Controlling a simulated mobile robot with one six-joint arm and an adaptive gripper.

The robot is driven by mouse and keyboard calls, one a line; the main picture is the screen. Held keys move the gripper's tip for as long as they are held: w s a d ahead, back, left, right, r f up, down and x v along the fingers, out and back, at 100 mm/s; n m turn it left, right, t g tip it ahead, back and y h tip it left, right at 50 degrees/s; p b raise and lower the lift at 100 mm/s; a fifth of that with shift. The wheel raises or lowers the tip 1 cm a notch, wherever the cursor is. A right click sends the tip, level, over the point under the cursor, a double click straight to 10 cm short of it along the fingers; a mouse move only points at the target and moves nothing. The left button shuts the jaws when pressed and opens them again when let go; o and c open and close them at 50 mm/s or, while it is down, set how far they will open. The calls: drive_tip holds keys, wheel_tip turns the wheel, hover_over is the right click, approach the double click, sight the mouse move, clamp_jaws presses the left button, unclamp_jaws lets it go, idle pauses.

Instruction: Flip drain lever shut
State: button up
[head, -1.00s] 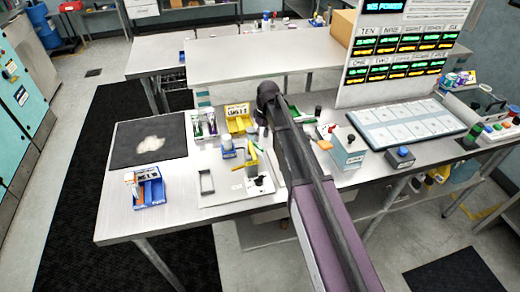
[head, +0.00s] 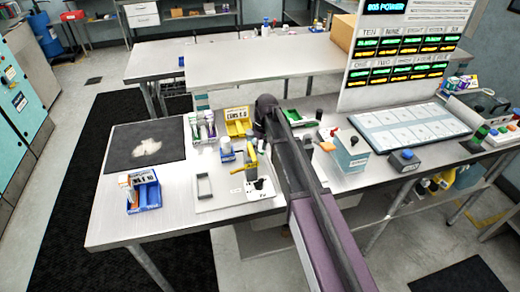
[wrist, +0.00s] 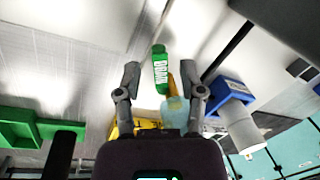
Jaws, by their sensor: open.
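A green piece marked DRAIN (wrist: 160,68) lies between the spread fingers of my gripper (wrist: 170,74) in the wrist view, apart from both. A yellow part and a pale blue part show just below it, partly hidden by my gripper. My gripper is open with nothing held between its fingers. In that view my arm hides the gripper's fingertips. I cannot tell the lever's exact position from there.
A blue bin (head: 146,192), a dark mat (head: 130,148) and a yellow bin (head: 237,122) are on the bench left of my arm.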

clamp_jaws()
drive_tip(key=shift+s, duration=0.1)
drive_tip(key=shift+s+a+m, duration=0.1)
drive_tip(key=shift+s+m, duration=0.15)
drive_tip(key=shift+m, duration=0.65)
unclamp_jaws()
drive_tip(key=shift+w, duration=0.15)
